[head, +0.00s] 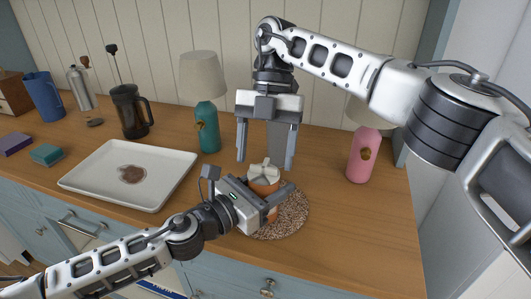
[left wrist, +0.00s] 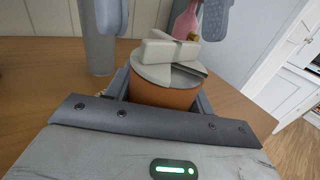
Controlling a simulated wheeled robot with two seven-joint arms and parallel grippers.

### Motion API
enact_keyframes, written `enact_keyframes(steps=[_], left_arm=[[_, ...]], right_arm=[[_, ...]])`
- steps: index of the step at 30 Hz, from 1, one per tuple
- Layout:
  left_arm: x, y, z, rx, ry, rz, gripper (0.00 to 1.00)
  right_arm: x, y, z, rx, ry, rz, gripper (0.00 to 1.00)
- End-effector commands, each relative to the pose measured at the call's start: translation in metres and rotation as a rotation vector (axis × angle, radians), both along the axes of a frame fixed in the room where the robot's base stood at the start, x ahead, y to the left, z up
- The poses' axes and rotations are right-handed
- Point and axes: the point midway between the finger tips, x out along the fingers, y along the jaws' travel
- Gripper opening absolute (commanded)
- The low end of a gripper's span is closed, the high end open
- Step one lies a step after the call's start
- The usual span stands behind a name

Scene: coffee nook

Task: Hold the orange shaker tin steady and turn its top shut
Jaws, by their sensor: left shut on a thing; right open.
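The orange shaker tin (head: 263,187) stands upright on a round speckled mat (head: 297,220) near the counter's front edge. Its pale top (head: 264,171) has a raised cross-shaped grip and sits on the tin; I cannot tell how tightly. My left gripper (head: 279,201) is shut around the tin's body from the front left. The left wrist view shows the orange body (left wrist: 162,95) between the fingers and the pale top (left wrist: 165,52) above them. My right gripper (head: 266,164) points down over the top, open, with one finger on each side; it looks apart from the top.
A white tray (head: 90,166) with a brown patch lies at left. A teal lamp (head: 207,128) and a grey cylinder (head: 278,142) stand behind the tin, a pink lamp (head: 361,158) at right. A French press (head: 130,112) stands further left. The counter right of the mat is clear.

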Motion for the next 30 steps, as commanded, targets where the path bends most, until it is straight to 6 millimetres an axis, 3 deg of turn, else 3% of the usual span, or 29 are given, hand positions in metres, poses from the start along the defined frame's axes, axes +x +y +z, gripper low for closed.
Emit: enact_keyframes(steps=[6,13,18,28,29,30], left_arm=[[0.0,0.0,-0.001,0.001,0.002,0.0,0.27],[0.0,0.0,-0.001,0.001,0.002,0.001,0.27],[0.0,0.0,-0.001,0.001,0.002,0.001,0.27],[0.0,0.0,-0.001,0.001,0.001,0.001,0.27],[0.0,0.0,-0.001,0.001,0.001,0.001,0.56],[0.0,0.0,-0.001,0.001,0.001,0.001,0.67]], right_arm=[[0.0,0.001,0.043,0.002,-0.005,-0.001,0.69],[0.001,0.0,0.08,-0.002,-0.004,-0.003,0.69],[0.0,0.0,0.09,0.0,-0.003,-0.003,0.69],[0.0,0.0,0.09,0.001,-0.001,-0.002,0.69],[0.0,0.0,0.09,0.001,-0.001,-0.002,0.69],[0.0,0.0,0.09,0.001,-0.002,-0.002,0.69]])
